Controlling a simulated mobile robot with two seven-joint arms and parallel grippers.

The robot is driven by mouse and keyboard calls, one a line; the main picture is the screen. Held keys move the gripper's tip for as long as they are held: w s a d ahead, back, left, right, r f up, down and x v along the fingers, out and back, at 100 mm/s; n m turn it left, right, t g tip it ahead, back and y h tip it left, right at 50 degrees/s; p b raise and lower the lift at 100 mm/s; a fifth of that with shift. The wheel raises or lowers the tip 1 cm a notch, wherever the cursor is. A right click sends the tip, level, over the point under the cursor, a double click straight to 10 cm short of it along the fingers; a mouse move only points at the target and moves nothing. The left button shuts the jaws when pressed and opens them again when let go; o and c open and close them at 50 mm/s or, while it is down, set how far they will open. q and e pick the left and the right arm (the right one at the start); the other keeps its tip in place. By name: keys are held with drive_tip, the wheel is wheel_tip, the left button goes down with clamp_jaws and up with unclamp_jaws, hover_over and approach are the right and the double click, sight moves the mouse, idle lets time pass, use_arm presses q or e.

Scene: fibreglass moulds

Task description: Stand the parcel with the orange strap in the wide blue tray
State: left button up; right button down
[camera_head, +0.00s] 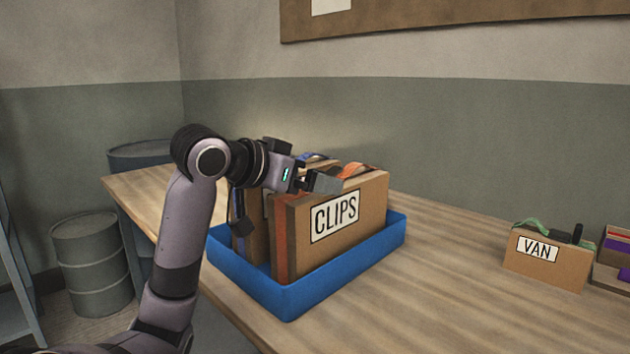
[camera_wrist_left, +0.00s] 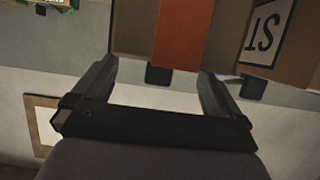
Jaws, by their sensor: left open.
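The parcel with the orange strap (camera_head: 348,222) is a brown box marked CLIPS. It stands upright in the wide blue tray (camera_head: 347,273), nearer its front side. The orange strap runs down its left part and loops over the top. In the left wrist view the parcel (camera_wrist_left: 213,30) fills the top, with its orange band and part of the label showing. My left gripper (camera_head: 320,182) is open at the parcel's upper left edge; its fingers also show in the left wrist view (camera_wrist_left: 155,82), with no parcel clearly between them. My right gripper is not in view.
Another brown parcel (camera_head: 248,230) with a blue strap stands in the tray behind the first. A VAN parcel (camera_head: 545,262) with a green strap stands at right, beside more parcels. The wooden table (camera_head: 450,265) is clear between. Grey drums (camera_head: 90,262) stand at left.

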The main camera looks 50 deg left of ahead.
use_arm(q)
drive_tip(key=v, duration=0.9)
drive_tip(key=shift+s, duration=0.25)
drive_tip(key=shift+r, duration=0.1)
